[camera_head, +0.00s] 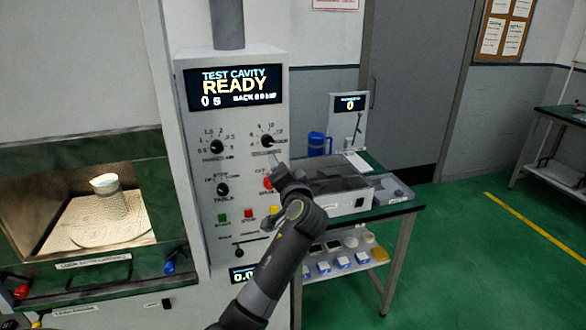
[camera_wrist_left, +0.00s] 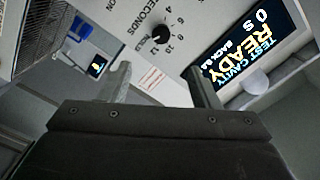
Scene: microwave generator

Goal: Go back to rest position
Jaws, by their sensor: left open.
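My left gripper (camera_head: 277,163) is raised in front of the control panel (camera_head: 200,165), just below the upper right knob (camera_head: 267,141). In the left wrist view the two fingers of the left gripper (camera_wrist_left: 157,68) stand apart with nothing between them. A dark knob (camera_wrist_left: 160,33) on a seconds dial lies beyond the fingertips, apart from them. The panel's display (camera_head: 235,85) reads TEST CAVITY READY, 0 s. My left forearm hides part of the lower panel. My right gripper is not in view.
A lit cavity (camera_head: 75,215) at left holds a pale cup (camera_head: 108,190) on a round plate. A bench (camera_head: 400,210) on the right carries a grey box (camera_head: 340,200) and a blue jug (camera_head: 317,144). Green floor (camera_head: 480,260) is clear further right.

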